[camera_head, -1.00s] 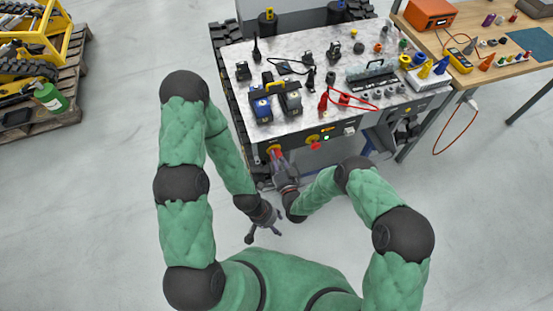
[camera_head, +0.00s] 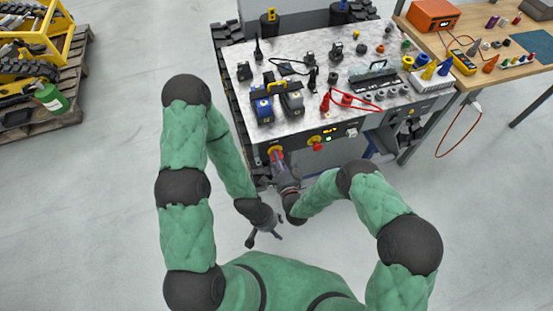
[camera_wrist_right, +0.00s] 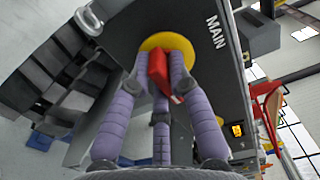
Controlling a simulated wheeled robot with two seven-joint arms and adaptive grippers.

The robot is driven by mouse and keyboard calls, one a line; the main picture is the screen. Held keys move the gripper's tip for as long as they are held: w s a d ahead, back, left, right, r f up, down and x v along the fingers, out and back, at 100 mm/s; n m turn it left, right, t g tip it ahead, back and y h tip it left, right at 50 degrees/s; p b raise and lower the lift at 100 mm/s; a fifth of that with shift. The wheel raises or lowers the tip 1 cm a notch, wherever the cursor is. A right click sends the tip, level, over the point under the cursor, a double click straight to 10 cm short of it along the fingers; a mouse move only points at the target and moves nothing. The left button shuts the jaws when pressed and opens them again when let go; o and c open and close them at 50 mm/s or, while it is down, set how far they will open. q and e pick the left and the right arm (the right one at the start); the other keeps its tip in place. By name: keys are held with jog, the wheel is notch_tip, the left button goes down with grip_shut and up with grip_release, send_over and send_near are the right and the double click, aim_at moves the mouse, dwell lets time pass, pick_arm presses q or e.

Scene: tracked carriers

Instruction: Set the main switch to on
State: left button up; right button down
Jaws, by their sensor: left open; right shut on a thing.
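The main switch is a red handle (camera_wrist_right: 159,70) on a round yellow plate (camera_wrist_right: 180,46), with the word MAIN beside it on the dark front panel. The yellow plate also shows in the head view (camera_head: 276,149) on the front of the carrier. My right gripper (camera_wrist_right: 162,88) is shut on the red handle, its purple fingers around it and partly hiding it. The handle sits tilted in the right wrist view; I cannot tell its marked position. My left gripper (camera_head: 264,234) is open and empty, low in front of the carrier, apart from the switch.
The carrier's marble-like top (camera_head: 240,98) bears many small parts and a red cable. A wooden bench (camera_head: 485,78) stands at right.

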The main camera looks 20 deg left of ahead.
dwell(0.3)
jog(key=c, duration=1.1)
grip_release()
jog(key=shift+c, duration=0.2)
jog(key=shift+r, duration=4.95)
